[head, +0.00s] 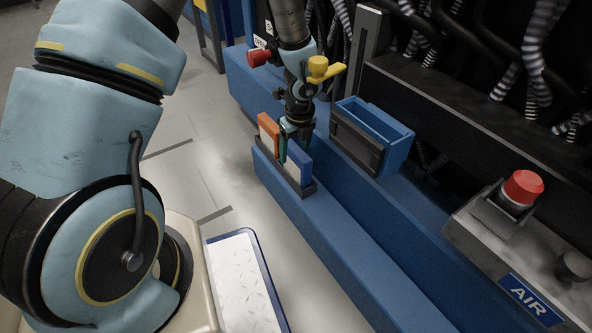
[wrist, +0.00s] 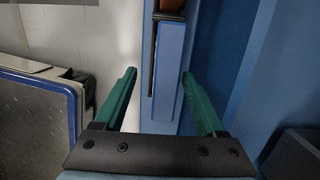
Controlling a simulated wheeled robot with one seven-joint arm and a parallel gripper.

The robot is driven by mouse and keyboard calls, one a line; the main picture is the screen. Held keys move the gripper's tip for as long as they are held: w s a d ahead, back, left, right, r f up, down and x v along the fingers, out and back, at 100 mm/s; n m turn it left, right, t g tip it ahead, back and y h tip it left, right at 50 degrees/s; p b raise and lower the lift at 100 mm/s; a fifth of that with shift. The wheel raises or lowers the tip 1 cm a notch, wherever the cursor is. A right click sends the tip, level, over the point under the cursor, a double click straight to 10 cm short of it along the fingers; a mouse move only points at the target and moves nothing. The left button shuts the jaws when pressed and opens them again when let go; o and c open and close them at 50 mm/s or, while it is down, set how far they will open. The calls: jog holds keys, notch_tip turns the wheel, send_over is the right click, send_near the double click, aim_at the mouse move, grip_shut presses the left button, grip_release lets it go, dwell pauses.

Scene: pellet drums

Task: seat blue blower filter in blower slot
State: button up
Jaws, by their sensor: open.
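The blue blower filter (head: 299,162) stands upright in a dark holder on the blue ledge, beside an orange filter (head: 268,132). My gripper (head: 295,142) is above the blue filter, pointing down, with its teal fingers apart. In the wrist view the blue filter (wrist: 168,72) lies between the open fingers (wrist: 159,76), close to the right finger and with a wider gap on the left. I cannot tell whether either finger touches it. An open-topped blue box with a dark front (head: 372,137), which looks like the blower slot, is to the right; its inside is partly hidden.
The blue ledge (head: 340,257) runs toward the lower right. A grey AIR panel with a red button (head: 522,187) is at the right. Black and striped hoses (head: 535,50) hang behind. A blue-rimmed tray (head: 258,262) is at the lower middle. Grey floor lies left of the ledge.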

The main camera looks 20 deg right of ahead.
jog(key=f+b, duration=0.2)
jog(key=f, duration=0.1)
jog(key=w+f+b, duration=0.1)
jog(key=f, duration=0.1)
jog(key=shift+d+b, duration=0.25)
jog(key=shift+b, duration=0.05)
grip_shut()
dwell(0.4)
